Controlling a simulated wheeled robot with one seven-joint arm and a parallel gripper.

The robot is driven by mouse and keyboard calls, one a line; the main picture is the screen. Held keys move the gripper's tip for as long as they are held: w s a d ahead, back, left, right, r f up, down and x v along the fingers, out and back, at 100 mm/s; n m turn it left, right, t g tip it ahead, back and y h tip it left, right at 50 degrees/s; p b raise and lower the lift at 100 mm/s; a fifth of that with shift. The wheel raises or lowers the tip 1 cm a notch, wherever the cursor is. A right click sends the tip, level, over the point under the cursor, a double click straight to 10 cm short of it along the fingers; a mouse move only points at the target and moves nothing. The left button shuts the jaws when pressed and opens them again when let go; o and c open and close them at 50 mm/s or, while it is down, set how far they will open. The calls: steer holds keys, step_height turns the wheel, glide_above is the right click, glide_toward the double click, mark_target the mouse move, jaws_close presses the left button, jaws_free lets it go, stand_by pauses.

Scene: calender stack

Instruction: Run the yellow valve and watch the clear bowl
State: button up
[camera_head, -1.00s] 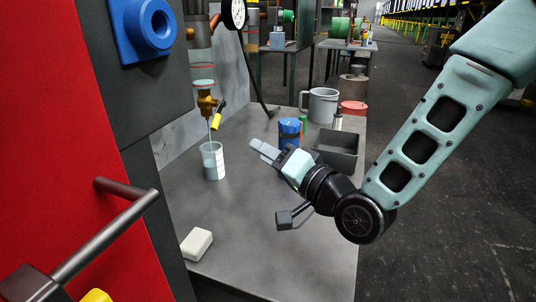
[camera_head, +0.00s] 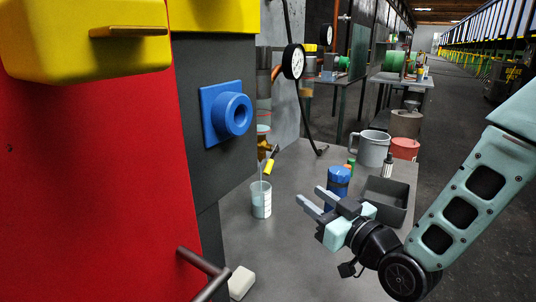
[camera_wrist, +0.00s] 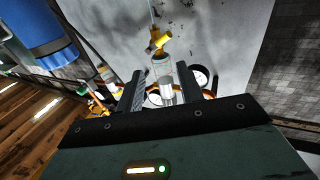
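The brass valve with a yellow handle (camera_head: 268,167) sits below a clear pipe at the left of the bench. It also shows, upside down, in the wrist view (camera_wrist: 158,44). A thin stream runs from its spout into a clear, marked beaker-like vessel (camera_head: 261,200), the only thing here resembling the clear bowl. It holds some liquid; the exact level is hard to read. My gripper (camera_head: 309,194) is open and empty, right of the vessel and apart from it and the valve. Its two spread fingers also show in the wrist view (camera_wrist: 170,88).
A blue canister (camera_head: 337,182), a dark open bin (camera_head: 388,200), a grey mug (camera_head: 372,148) and a red container (camera_head: 405,148) stand right of and behind my gripper. A white block (camera_head: 241,282) lies in front. A red cabinet (camera_head: 90,180) fills the left.

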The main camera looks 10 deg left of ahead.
mark_target(271, 167)
steer(key=w+a+n+p, duration=0.4)
steer(key=n, duration=0.4)
steer(key=w+a+n+p, duration=0.4)
steer(key=a+n+p, duration=0.1)
steer(key=n, duration=0.4)
steer(key=w+a+n+g+p, duration=0.1)
steer(key=w+a+n+p, duration=0.3)
steer(key=n, duration=0.4)
steer(key=shift+a+r+n+p, duration=0.3)
steer(key=shift+a+r+p, duration=0.1)
steer(key=shift+p, duration=0.25)
jaws_close()
